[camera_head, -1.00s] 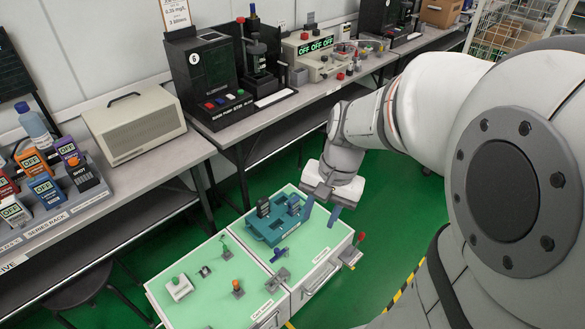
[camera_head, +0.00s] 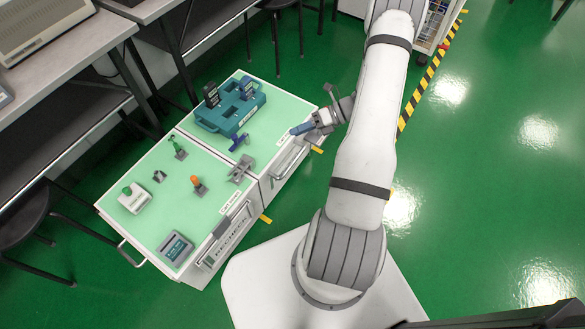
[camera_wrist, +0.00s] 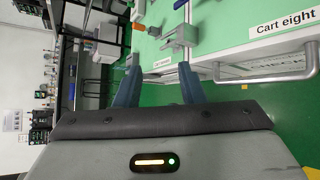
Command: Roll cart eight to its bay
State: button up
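Cart eight (camera_head: 276,97) is the farther of two white carts with pale green tops. A teal rack with dark handheld testers and a blue tool are on it. Its name label (camera_wrist: 283,22) and grey bar handle (camera_wrist: 268,77) show large at right in the wrist view. The handle also shows in the head view (camera_head: 290,158). My gripper (camera_head: 301,128) is beside cart eight's front side, near the handle. In the wrist view my gripper (camera_wrist: 157,66) has its two blue fingers apart with nothing between them. The handle is to the right of the fingers.
A second cart (camera_head: 160,165) stands close against cart eight, carrying knobs, a grey clamp and a small meter. Benches (camera_head: 70,55) and stools (camera_head: 25,215) are at left. Yellow marks (camera_head: 265,218) and a striped line (camera_head: 415,95) lie on the green floor. The right floor is clear.

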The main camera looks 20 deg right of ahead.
aim_at(293, 161)
jog(key=s+d+f+m+t+b, duration=0.1)
jog(key=d+f+m+t+b, duration=0.15)
jog(key=f+m, duration=0.55)
jog(key=s+d+f+m+t+b, duration=0.1)
jog(key=d+f+m+t+b, duration=0.2)
jog(key=f, duration=0.9)
jog(key=shift+t, duration=0.35)
jog(key=x, duration=0.5)
jog(key=b+x, duration=0.1)
jog(key=x, duration=0.2)
jog(key=shift+s+a+r, duration=0.15)
jog(key=shift+a+r, duration=0.1)
jog(key=shift+a, duration=0.1)
jog(key=shift+c, duration=0.6)
grip_shut()
